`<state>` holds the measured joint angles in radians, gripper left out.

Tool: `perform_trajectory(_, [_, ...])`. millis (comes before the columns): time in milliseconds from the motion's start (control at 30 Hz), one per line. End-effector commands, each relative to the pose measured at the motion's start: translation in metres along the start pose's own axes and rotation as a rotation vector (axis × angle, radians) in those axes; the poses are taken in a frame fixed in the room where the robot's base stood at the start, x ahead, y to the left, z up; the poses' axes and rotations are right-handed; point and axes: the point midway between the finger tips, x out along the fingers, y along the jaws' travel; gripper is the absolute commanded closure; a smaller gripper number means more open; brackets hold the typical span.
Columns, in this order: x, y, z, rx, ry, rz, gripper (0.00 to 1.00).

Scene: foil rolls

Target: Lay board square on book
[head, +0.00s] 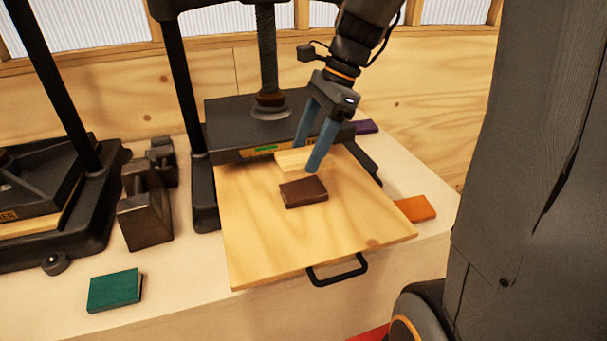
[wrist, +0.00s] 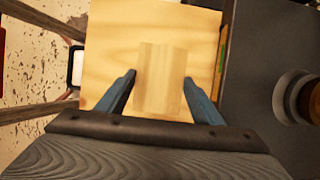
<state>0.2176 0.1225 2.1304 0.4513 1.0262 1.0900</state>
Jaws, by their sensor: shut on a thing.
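A small pale wood board (head: 291,161) is between the two blue fingers of my gripper (head: 305,157), which is shut on it. The board also shows between the fingers in the wrist view (wrist: 162,78). A dark brown book (head: 303,192) lies on the pale wooden sliding plate of the press (head: 250,240). In the head view the board appears just behind and above the book, apart from it by an amount I cannot tell. The book does not show in the wrist view.
The black press (head: 235,115) with its screw stands right behind the board. A green book (head: 115,290), an orange book (head: 415,208) and a purple book (head: 366,126) lie around it. Metal weights (head: 147,210) and a second press (head: 60,190) stand left. The plate has a black handle (head: 338,272).

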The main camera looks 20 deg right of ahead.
Motion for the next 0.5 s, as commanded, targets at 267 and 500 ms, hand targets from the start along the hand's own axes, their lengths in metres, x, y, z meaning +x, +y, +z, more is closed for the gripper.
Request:
perform_trajectory(267, [0.032, 0.0, -0.013, 0.001, -0.001, 0.001, 0.63])
perform_trajectory(500, [0.056, 0.001, -0.023, 0.001, -0.001, 0.004, 0.63])
